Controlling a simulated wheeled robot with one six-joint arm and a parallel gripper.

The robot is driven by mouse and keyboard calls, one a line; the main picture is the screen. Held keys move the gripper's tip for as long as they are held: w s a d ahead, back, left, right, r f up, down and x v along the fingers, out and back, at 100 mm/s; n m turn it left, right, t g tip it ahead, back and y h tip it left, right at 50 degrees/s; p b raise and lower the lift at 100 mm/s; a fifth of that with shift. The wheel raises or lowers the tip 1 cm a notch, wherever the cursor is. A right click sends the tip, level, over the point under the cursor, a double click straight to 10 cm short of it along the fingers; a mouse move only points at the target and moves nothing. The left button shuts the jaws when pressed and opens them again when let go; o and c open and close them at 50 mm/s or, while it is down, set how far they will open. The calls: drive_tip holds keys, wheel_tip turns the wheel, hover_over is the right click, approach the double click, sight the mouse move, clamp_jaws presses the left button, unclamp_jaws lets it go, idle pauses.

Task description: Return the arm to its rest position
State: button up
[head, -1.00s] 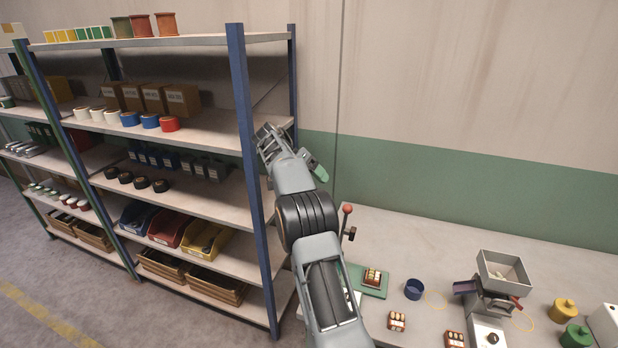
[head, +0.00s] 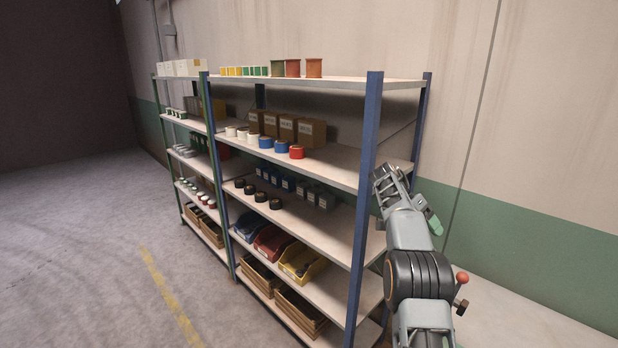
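My arm rises from the bottom right of the head view, folded upward in front of the right end of the shelving. My gripper (head: 388,180) is at the arm's upper end, beside the shelf's blue front right post (head: 366,200). I see nothing held in it, but its fingers are too small and partly overlapped to tell whether they are apart. I cannot tell whether it touches the shelf; it overlaps the shelf's right end in the picture.
A blue-posted shelf unit (head: 305,230) holds tape rolls, boxes, colored bins and wooden crates. A green-posted unit (head: 160,130) adjoins it at left. A bench (head: 520,322) shows at lower right, with a red-knobbed lever (head: 462,278). The floor (head: 90,260) at left is clear.

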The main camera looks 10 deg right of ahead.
drive_tip(key=a+f+n+t+y, duration=0.2)
drive_tip(key=a+f+n+t, duration=0.25)
drive_tip(key=f+n, duration=0.3)
drive_tip(key=s+a+r+n+t+y, duration=0.1)
drive_tip(key=s+a+n+t+y, duration=0.1)
drive_tip(key=s+a, duration=0.7)
drive_tip(key=s+a+r+n+t+y, duration=0.2)
drive_tip(key=s+a+t, duration=0.3)
drive_tip(key=s+a, duration=0.4)
drive_tip(key=s, duration=0.6)
drive_tip(key=shift+a, duration=0.3)
